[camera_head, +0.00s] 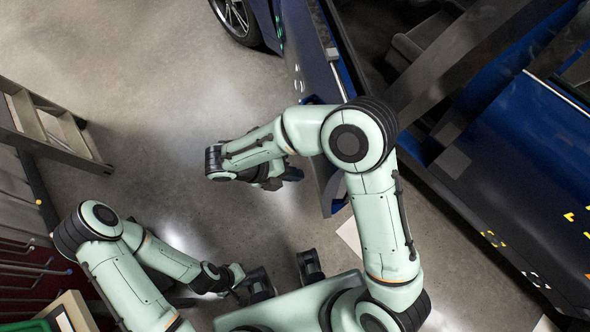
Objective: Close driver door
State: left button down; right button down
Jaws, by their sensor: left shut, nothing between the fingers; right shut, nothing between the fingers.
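The driver door (309,62) of the blue car stands open and swung out from the body. I see it edge-on from above, with its lower part partly hidden behind my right arm. My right gripper (287,176) is shut and empty, on the left, outer side of the door near its free end. I cannot tell whether it touches the door. My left gripper (258,284) looks dark and small at the bottom, low over the floor near my base. It is shut and empty, apart from the door.
The car's sill and body (530,190) fill the right side, with the door opening and seat (425,40) visible. A ladder (50,125) and red drawer cabinet (28,270) stand at the left. The grey floor (150,60) between is clear.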

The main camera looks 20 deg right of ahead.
aim_at(328, 174)
jog(key=x, duration=0.7)
jog(key=shift+s+d+f+b, duration=0.15)
jog(key=shift+d+b, duration=0.1)
jog(key=shift+b, duration=0.15)
jog(key=shift+d, duration=1.8)
jog(key=shift+s, duration=0.1)
jog(key=shift+d, duration=0.1)
